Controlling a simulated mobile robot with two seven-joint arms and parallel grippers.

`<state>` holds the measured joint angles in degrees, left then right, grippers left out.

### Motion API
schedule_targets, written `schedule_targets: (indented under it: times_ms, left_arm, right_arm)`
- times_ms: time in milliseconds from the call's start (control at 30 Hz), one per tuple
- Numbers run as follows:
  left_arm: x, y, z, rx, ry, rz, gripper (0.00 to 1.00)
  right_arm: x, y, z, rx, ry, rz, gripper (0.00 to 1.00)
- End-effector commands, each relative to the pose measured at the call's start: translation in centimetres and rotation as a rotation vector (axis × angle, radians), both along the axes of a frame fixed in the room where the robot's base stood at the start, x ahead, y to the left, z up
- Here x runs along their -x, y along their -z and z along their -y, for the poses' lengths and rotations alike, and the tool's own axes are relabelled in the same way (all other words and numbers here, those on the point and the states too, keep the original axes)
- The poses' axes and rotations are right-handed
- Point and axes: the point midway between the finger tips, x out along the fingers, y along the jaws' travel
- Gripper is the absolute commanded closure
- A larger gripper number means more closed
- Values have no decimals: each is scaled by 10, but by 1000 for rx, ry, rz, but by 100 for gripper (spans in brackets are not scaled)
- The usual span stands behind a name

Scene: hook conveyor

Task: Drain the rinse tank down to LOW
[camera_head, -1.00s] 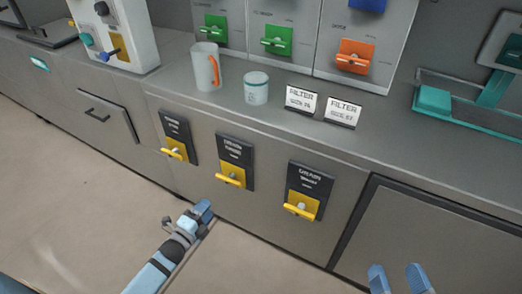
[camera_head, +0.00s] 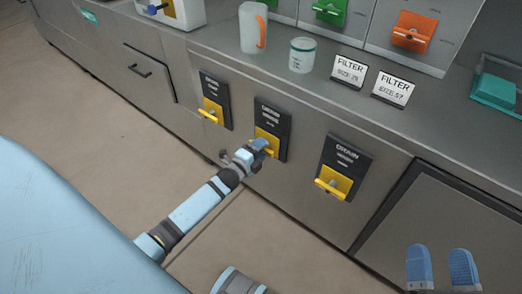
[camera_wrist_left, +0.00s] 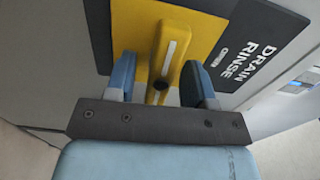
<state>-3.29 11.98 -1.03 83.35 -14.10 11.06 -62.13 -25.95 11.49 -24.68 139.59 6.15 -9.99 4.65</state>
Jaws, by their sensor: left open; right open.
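The rinse drain valve is the middle of three black plates on the cabinet front, with a yellow handle (camera_head: 267,140). In the left wrist view its plate (camera_wrist_left: 262,50) reads "DRAIN RINSE", with a smaller word that looks like "OPEN". The yellow handle (camera_wrist_left: 172,45) there stands between the two blue fingers. My left gripper (camera_head: 262,146) is open around the handle; I cannot tell whether either finger touches it. It also shows in the left wrist view (camera_wrist_left: 160,85). My right gripper (camera_head: 441,268) is open and empty at the bottom right, away from the cabinet. No tank level shows.
Similar yellow drain handles sit left (camera_head: 211,109) and right (camera_head: 334,182) of the middle one. The floor before the cabinet is clear.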

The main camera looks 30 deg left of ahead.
Motion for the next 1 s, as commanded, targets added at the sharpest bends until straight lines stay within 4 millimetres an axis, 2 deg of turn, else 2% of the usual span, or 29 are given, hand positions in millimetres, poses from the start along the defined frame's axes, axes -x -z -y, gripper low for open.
schedule_targets:
  times_ms: [333,367,567,767,1000]
  left_arm:
    - [-5,0,0,0,0,0,51]
    - [-5,0,0,0,0,0,53]
    - [-5,0,0,0,0,0,99]
    - [-5,-1,0,7,0,-1,100]
    - [-5,-3,1,92,0,-7,100]
  right_arm:
    - [-2,8,2,14,5,-22,29]
    - [-2,9,2,15,6,-24,29]
    - [-3,11,3,17,7,-24,29]
    - [-2,9,3,15,8,-20,29]
    - [-1,-9,3,1,13,18,29]
